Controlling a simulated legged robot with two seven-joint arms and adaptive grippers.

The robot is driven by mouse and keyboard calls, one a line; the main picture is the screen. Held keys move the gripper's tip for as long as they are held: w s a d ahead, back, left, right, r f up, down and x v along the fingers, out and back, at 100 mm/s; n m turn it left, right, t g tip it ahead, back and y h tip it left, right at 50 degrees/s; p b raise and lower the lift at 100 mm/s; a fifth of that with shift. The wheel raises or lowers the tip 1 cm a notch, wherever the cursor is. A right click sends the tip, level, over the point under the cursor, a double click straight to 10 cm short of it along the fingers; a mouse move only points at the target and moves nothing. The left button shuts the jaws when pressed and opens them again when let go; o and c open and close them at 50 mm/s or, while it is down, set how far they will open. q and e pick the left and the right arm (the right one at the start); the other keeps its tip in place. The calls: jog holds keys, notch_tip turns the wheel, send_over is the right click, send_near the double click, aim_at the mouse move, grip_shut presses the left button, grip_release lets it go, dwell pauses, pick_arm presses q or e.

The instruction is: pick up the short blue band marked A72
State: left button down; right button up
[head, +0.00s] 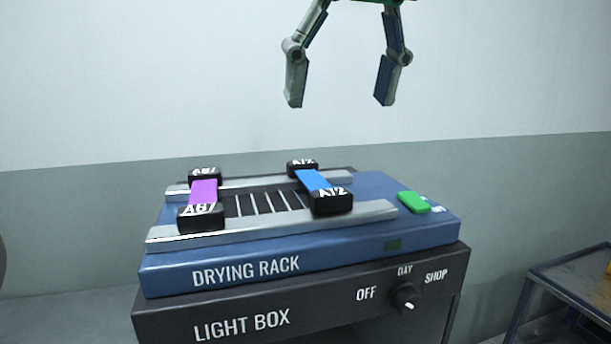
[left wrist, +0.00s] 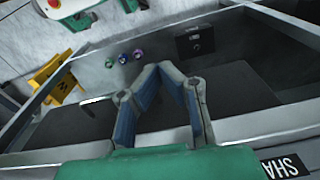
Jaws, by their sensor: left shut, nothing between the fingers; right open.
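The short blue band (head: 314,181) lies across the rails of the drying rack (head: 330,245) in the head view, with a black block at each end. The white mark on its blocks seems to be A72, but it is hard to read. My right gripper (head: 339,104) is open and empty, high above the rack and a little to the right of the blue band. My left gripper (left wrist: 158,68) is shut and empty in the left wrist view, over a dark tray-like area away from the rack. It is not in the head view.
A purple band (head: 203,193) with black end blocks lies left of the blue one. The rack sits on a light box (head: 240,322) with a knob (head: 405,297). A green block (head: 413,202) is at the rack's right. A metal table (head: 575,278) stands right.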

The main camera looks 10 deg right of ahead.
aim_at(331, 188)
jog(key=x, duration=0.7)
jog(key=shift+w+d+f, duration=0.25)
jog(key=shift+w+d, duration=0.1)
jog(key=shift+d+f, duration=0.25)
jog(key=shift+f, duration=0.25)
jog(key=x, duration=0.3)
jog(key=shift+a+f, duration=0.25)
jog(key=shift+a, duration=0.05)
jog(key=shift+w+a+f, duration=0.15)
jog(key=shift+w+f, duration=0.15)
jog(key=shift+s, duration=0.15)
jog(key=shift+c, duration=0.8)
jog(key=shift+r, duration=0.1)
jog(key=c, duration=0.7)
jog(key=shift+s+d, duration=0.1)
jog(key=shift+d, duration=0.1)
jog(key=c, duration=0.4)
jog(key=shift+d, duration=0.1)
